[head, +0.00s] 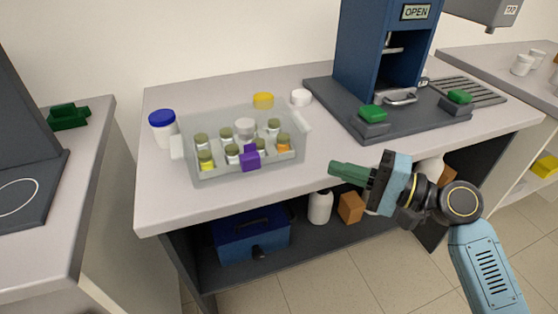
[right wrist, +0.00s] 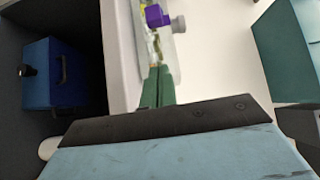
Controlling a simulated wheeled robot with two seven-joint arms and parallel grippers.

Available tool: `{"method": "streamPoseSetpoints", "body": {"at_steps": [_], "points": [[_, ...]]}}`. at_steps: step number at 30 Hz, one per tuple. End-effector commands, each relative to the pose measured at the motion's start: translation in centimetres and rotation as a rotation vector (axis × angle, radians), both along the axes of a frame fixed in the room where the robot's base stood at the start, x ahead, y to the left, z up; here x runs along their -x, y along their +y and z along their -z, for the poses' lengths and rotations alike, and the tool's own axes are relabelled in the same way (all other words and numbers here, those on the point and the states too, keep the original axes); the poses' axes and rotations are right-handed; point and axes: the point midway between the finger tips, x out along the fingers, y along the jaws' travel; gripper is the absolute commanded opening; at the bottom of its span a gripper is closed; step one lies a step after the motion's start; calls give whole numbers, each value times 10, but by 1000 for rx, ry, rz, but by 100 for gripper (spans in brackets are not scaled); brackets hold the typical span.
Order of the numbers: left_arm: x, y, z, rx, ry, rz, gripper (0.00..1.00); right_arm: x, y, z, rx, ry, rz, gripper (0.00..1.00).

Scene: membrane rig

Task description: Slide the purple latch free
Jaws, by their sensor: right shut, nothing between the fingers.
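The purple latch (head: 250,157) sits on the front wall of a clear box (head: 214,176) on the table, right of the wall's middle. The box holds several small jars with olive lids. In the right wrist view the purple latch (right wrist: 156,16) shows near the top, beyond the fingertips. My right gripper (head: 334,168) is shut and empty, its green fingers pointing left, to the right of the box and apart from the latch. It also shows in the right wrist view (right wrist: 158,72). My left gripper is not in view.
A white jar with a blue lid (head: 163,127) stands left of the box. A yellow-lidded jar (head: 263,100) and a white lid (head: 300,97) are behind it. A blue press (head: 384,50) stands at right. A blue case (head: 250,236) is on the lower shelf.

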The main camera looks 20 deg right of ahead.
Motion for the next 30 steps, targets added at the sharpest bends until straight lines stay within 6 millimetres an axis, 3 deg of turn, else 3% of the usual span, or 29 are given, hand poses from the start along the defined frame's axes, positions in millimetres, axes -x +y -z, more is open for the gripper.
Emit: {"method": "streamPoseSetpoints", "body": {"at_steps": [13,21,30], "points": [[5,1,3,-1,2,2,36,-62,67,-1,-3,-3,-1,0],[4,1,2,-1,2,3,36,-59,100,0,-1,1,0,0],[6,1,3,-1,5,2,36,-59,105,0,0,1,1,0]]}}
